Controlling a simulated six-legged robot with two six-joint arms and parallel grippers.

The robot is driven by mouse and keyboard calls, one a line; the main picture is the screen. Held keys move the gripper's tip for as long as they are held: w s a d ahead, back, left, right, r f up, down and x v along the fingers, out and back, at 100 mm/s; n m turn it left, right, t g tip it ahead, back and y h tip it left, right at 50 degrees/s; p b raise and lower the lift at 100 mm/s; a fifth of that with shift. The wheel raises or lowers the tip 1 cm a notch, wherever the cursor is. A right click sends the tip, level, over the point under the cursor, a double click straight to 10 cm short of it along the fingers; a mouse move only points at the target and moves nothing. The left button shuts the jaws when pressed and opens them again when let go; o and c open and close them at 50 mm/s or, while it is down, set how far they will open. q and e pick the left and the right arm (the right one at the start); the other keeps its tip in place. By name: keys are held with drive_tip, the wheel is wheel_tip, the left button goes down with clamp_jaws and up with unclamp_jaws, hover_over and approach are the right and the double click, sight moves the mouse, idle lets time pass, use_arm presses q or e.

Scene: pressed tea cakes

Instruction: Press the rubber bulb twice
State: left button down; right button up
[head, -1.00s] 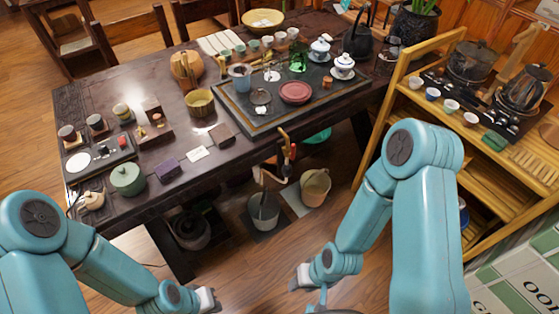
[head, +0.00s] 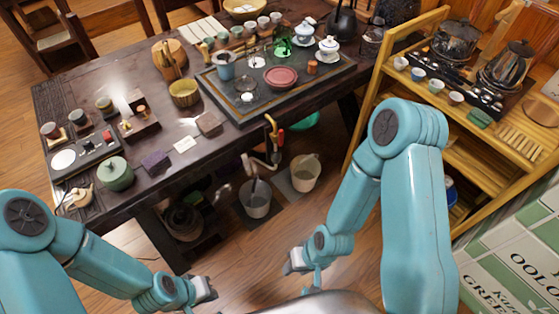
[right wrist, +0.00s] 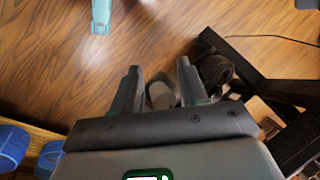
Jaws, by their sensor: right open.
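I cannot make out a rubber bulb for certain. A small red rounded thing (head: 107,135) sits on a dark tray with a white disc at the table's left end; it is too small to identify. My left gripper (head: 208,290) is low in front of the table, apart from everything on it; its jaws are too small to read. My right gripper (head: 294,264) is over the floor in front of the table. In the right wrist view its two dark fingers (right wrist: 158,68) stand apart with nothing gripped; a grey thing shows behind them.
The dark table (head: 215,140) carries a green lidded pot (head: 116,174), a tea tray (head: 237,116) and cups. A pipe with a red handle (head: 280,137) hangs at its front edge above two buckets (head: 256,200). A wooden shelf (head: 455,145) stands at right. Floor in front is open.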

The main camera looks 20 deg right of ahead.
clamp_jaws()
idle(1.5)
